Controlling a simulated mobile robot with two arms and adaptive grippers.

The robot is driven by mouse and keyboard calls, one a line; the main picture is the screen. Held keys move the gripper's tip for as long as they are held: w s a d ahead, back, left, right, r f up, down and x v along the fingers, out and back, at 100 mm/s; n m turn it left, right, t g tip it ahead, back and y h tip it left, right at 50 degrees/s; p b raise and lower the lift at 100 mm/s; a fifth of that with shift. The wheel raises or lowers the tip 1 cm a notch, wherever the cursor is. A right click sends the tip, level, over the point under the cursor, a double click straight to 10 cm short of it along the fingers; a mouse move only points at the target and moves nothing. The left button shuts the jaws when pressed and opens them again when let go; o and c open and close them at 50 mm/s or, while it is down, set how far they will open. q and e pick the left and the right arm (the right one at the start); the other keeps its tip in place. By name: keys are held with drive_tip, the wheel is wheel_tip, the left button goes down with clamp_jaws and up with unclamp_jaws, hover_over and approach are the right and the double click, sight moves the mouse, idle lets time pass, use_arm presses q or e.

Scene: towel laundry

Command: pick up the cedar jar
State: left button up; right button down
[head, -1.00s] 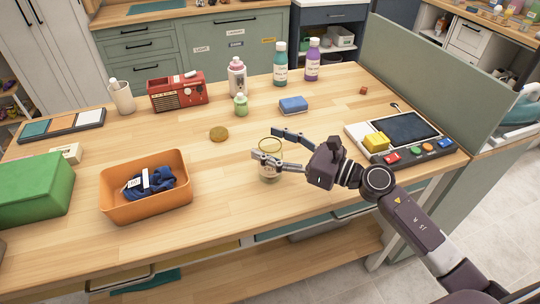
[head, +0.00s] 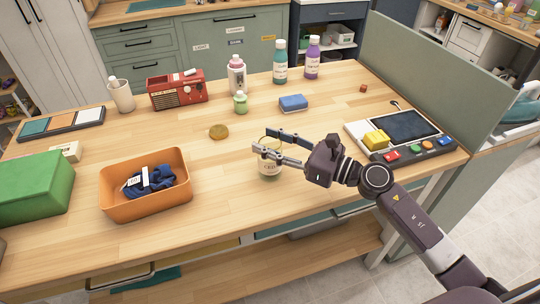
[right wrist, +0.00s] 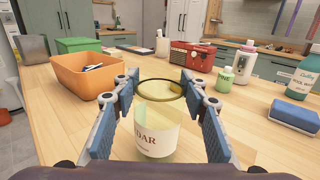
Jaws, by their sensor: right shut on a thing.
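The cedar jar (head: 270,168) is a clear jar with a cream label, standing upright near the front middle of the table in the head view. In the right wrist view the jar (right wrist: 157,132) shows its open round top and the label letters "DAR". My right gripper (head: 268,145) is shut on the jar, one finger on each side just below the rim. In the right wrist view the blue-padded fingers (right wrist: 159,108) flank the jar. A round golden-brown disc (head: 219,132), perhaps a lid, lies on the table behind and left of it. My left gripper is not in view.
An orange bin (head: 146,202) with a dark blue cloth stands left of the jar, beside a green box (head: 32,187). A blue sponge-like block (head: 293,103), a small green bottle (head: 240,104) and a red radio (head: 177,91) stand behind. A tablet device (head: 405,130) is right.

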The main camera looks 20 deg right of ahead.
drive_tip(key=shift+r, duration=0.15)
drive_tip(key=shift+r, duration=0.3)
wheel_tip(320, 180, up, 17)
drive_tip(key=p, duration=0.3)
drive_tip(key=shift+p, duration=0.3)
drive_tip(key=shift+r, duration=0.1)
